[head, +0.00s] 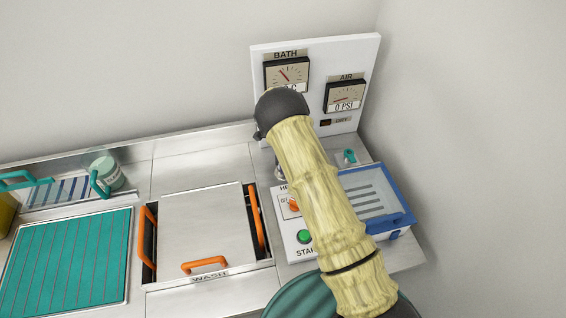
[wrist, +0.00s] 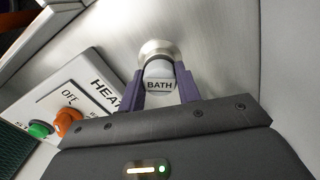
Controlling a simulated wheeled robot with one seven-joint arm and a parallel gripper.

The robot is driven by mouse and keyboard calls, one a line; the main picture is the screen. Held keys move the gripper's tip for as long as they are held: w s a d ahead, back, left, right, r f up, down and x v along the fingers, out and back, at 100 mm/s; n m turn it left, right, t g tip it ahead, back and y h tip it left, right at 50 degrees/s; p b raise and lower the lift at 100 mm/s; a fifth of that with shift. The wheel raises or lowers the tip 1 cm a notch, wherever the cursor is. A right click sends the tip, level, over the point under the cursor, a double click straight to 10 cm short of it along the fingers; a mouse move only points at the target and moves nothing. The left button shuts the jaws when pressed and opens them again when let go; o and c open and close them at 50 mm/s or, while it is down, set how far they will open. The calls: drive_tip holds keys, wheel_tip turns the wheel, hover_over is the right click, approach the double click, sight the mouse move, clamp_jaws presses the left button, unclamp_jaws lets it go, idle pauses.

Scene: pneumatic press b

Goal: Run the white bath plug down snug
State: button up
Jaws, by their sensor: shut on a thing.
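The white bath plug (wrist: 160,86), marked BATH, shows in the wrist view. It stands at a round metal fitting (wrist: 157,48) on the steel deck. My gripper (wrist: 160,75) is shut on the plug, with one purple finger on each side of it. Whether the plug is fully down in the fitting cannot be told. In the head view my sleeved arm hides the gripper and the plug. The BATH gauge (head: 286,74) is on the white back panel, its lower part partly covered by my arm.
The heat panel (head: 292,228) has an orange OFF knob (wrist: 68,122) and a green start button (head: 304,237). A blue-rimmed tray (head: 408,217) lies right of my arm. A small teal tap (head: 349,156) stands behind it. A WASH lid (head: 203,225) with orange handles lies left.

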drive_tip(key=o, duration=0.6)
drive_tip(key=shift+c, duration=0.2)
drive_tip(key=shift+n, duration=0.8)
drive_tip(key=shift+n, duration=0.9)
drive_tip(key=shift+b, duration=0.3)
drive_tip(key=shift+n, duration=0.8)
